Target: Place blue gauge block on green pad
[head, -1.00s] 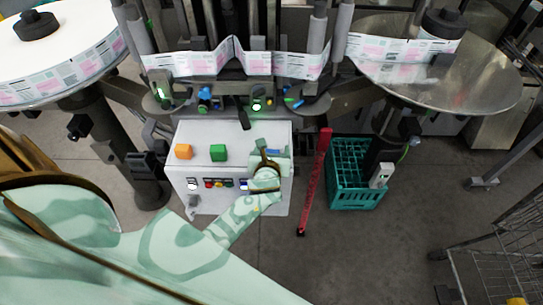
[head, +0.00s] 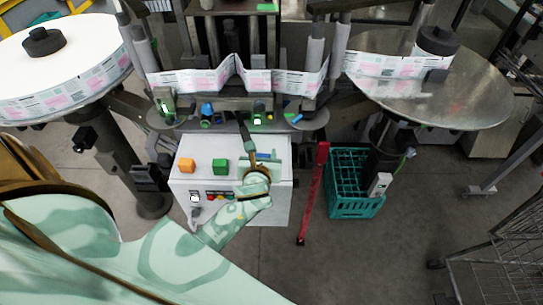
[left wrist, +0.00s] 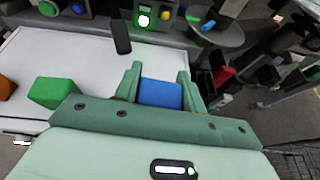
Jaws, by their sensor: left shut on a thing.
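My left gripper (head: 264,159) is over the right part of a white box top (head: 200,147). In the left wrist view its two green fingers (left wrist: 160,85) are shut on a blue block (left wrist: 161,94). In the head view the blue block (head: 264,155) is a small patch, mostly hidden by the gripper. Whether the block touches the box top is unclear. A green block (head: 220,166) sits to its left, also in the left wrist view (left wrist: 57,92). A small flat green patch (head: 266,7), perhaps the green pad, shows high on the machine. My right gripper is out of view.
An orange block (head: 188,166) is left of the green block. Buttons line the box front. A black lever (head: 243,128) hangs over the box's back edge. A red post (head: 314,190) and teal crate (head: 352,208) stand to the right. Label web and reels are behind.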

